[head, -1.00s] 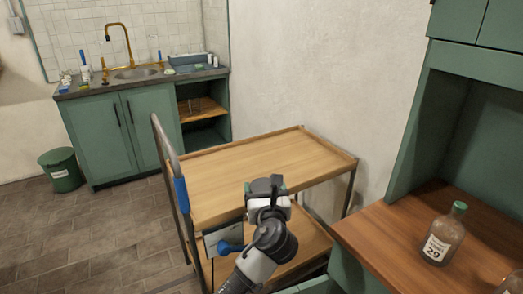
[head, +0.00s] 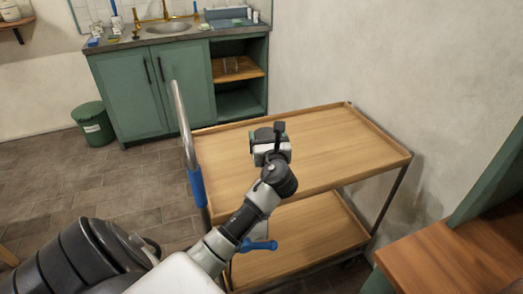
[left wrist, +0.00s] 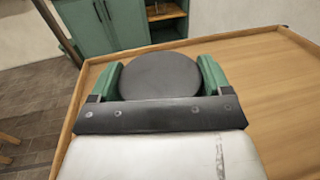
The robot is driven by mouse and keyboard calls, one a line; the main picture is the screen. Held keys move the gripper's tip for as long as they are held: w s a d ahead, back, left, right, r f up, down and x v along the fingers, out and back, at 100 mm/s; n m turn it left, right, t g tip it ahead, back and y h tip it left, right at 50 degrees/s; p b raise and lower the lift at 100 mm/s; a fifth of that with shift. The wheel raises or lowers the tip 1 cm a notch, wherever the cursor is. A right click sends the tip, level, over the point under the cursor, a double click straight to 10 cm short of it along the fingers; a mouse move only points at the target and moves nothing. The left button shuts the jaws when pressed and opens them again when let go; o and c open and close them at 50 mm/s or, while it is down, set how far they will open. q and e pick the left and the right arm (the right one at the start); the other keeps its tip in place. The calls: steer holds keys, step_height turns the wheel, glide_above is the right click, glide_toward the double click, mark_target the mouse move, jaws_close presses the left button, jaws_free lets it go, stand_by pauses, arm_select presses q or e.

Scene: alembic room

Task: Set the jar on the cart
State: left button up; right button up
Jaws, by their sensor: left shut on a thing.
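The cart (head: 335,150) is a wooden two-shelf trolley with a raised rim. My left gripper (head: 265,136) is above the left part of its top shelf. In the left wrist view, the green fingers of my left gripper (left wrist: 160,78) are shut on a dark, round-topped thing, which I take to be the jar (left wrist: 158,72). Only its flat top shows there; its body is hidden. In the head view the gripper mostly covers it. I cannot tell whether its base touches the shelf (left wrist: 275,85). My right gripper is not in view.
The cart's top is bare to the right of my gripper. A metal handle with a blue grip (head: 197,186) rises at its left end. A wooden counter (head: 455,265) stands at the lower right. A green sink cabinet (head: 180,90) and bin (head: 93,124) are behind.

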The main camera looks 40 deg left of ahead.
arm_select(q)
steer(key=a+f, duration=0.1)
steer(key=a, duration=0.1)
steer(key=shift+s+a+f, duration=0.2)
steer(key=shift+a+f, duration=0.15)
steer(key=shift+f+b, duration=0.65)
steer(key=shift+f, duration=1.3)
steer(key=shift+f, duration=0.1)
steer(key=o, duration=0.9)
steer(key=shift+o, duration=0.2)
steer(key=shift+s+d, duration=0.1)
steer(key=shift+d, duration=0.05)
steer(key=v, duration=1.1)
steer(key=shift+s+d, duration=0.25)
steer(key=shift+d, duration=0.1)
